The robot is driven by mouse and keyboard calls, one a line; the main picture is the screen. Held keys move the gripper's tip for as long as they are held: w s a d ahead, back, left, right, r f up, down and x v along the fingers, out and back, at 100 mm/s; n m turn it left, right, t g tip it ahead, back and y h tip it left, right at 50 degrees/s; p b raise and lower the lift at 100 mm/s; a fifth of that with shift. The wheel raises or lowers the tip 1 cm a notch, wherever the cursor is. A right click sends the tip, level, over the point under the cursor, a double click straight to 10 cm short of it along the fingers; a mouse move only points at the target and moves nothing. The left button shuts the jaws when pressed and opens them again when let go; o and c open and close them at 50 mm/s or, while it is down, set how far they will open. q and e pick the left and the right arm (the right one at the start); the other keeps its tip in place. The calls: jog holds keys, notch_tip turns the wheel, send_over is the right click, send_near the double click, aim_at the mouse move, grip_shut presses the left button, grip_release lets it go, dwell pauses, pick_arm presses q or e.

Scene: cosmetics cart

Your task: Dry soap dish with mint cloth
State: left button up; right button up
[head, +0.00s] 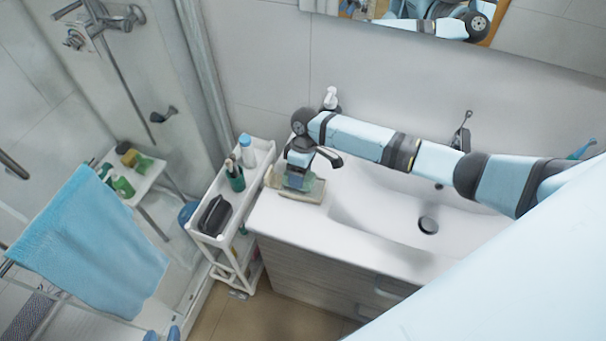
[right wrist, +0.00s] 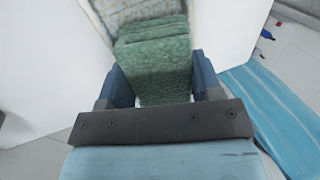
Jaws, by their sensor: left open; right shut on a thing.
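The mint cloth (right wrist: 160,65) is a folded green textured pad between the blue fingers of my right gripper (right wrist: 163,85). In the head view my right gripper (head: 297,185) points down at the left end of the washbasin counter, with the cloth (head: 316,186) under it. The beige soap dish (head: 292,196) lies there beneath the cloth, partly hidden; its pale edge shows at the top of the right wrist view (right wrist: 100,12). I cannot tell whether cloth and dish touch. My left gripper (head: 161,335) shows only two blue fingertips, apart and empty, at the bottom edge.
A white cart (head: 222,240) stands left of the counter, with a bottle (head: 246,150), a green cup (head: 236,180) and a dark case (head: 214,215). A blue towel (head: 95,245) hangs at the left. The basin (head: 385,215) is empty. A soap pump (head: 331,98) stands behind my right arm.

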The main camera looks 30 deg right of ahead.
jog(key=shift+w+a, duration=0.3)
jog(key=shift+a, duration=0.05)
jog(key=shift+s+d+f, duration=0.25)
jog(key=shift+s+d, duration=0.1)
jog(key=shift+s, duration=0.05)
jog(key=shift+s+d, duration=0.45)
jog(key=shift+s, duration=0.1)
jog(key=shift+w+a+r, duration=0.2)
jog(key=shift+w+a, duration=0.05)
jog(key=shift+w, duration=0.05)
jog(key=shift+w+a+r, duration=0.1)
jog(key=shift+w+a, duration=0.45)
jog(key=shift+w, duration=0.15)
jog(key=shift+s+d+f, duration=0.2)
jog(key=shift+s+d, duration=0.55)
jog(key=shift+s, duration=0.15)
jog(key=shift+w+a+r, duration=0.15)
jog(key=shift+w+a, duration=0.6)
jog(key=shift+w, duration=0.15)
jog(key=shift+s+d, duration=0.4)
jog(key=shift+s, duration=0.05)
jog(key=shift+s+d, duration=0.45)
jog(key=shift+r, duration=3.55)
